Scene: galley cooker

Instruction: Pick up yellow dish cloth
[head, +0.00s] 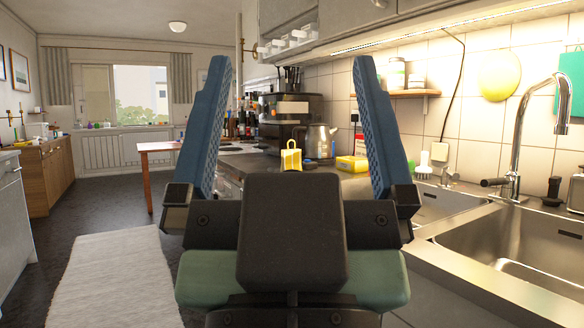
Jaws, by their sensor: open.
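My gripper (292,65) fills the middle of the head view, its two blue ridged fingers pointing up and spread wide apart. Nothing is held between them. Between the fingers, farther back on the counter, stands a small upright yellow item (291,158) with a pale patch. A low yellow item (350,163) with red beside it lies to its right, partly hidden by the right finger. Both are too small for me to tell which, if either, is the yellow dish cloth. Both are well beyond my gripper.
A steel kettle (320,141) and a dark coffee machine (285,118) stand behind. On the right are a sink (515,240) and a tall curved tap (520,130). A yellow round thing (499,75) is on the tiles. Open floor with a pale rug (115,280) lies left.

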